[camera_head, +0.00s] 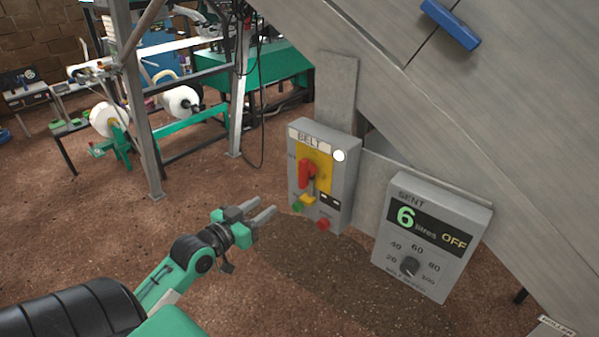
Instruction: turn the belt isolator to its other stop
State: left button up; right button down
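The belt isolator is a red handle (306,172) on a yellow plate (325,173), mounted on a grey box (338,213) labelled BELT. The handle stands roughly upright, its lower end near a small yellow piece (307,198). My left gripper (268,207) is in front of the box, to the left of and below the handle, apart from it. Its two grey fingers point right with a gap between them, and nothing is held. My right gripper is not in view.
The box also bears a green button (297,207), a red button (323,224) and a white lamp (339,155). A sloping metal chute (430,110) rises behind.

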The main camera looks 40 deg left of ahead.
aim_at(300, 172)
pick_arm(q)
notch_tip(300, 172, up, 5)
jog(key=d+h, duration=0.1)
jog(key=d, duration=0.1)
jog(key=shift+m+t, duration=0.3)
jog(key=shift+t, duration=0.1)
jog(key=w+p, duration=0.1)
jog(key=w, duration=0.3)
jog(key=w+p, duration=0.1)
jog(key=w, duration=0.2)
jog(key=w+p, duration=0.2)
jog(key=w, duration=0.2)
jog(key=shift+w+d+f, duration=0.2)
jog(key=shift+w+f, duration=0.05)
jog(key=shift+w, duration=0.1)
jog(key=shift+w+d+f, duration=0.1)
jog(key=shift+w, duration=0.6)
grip_shut()
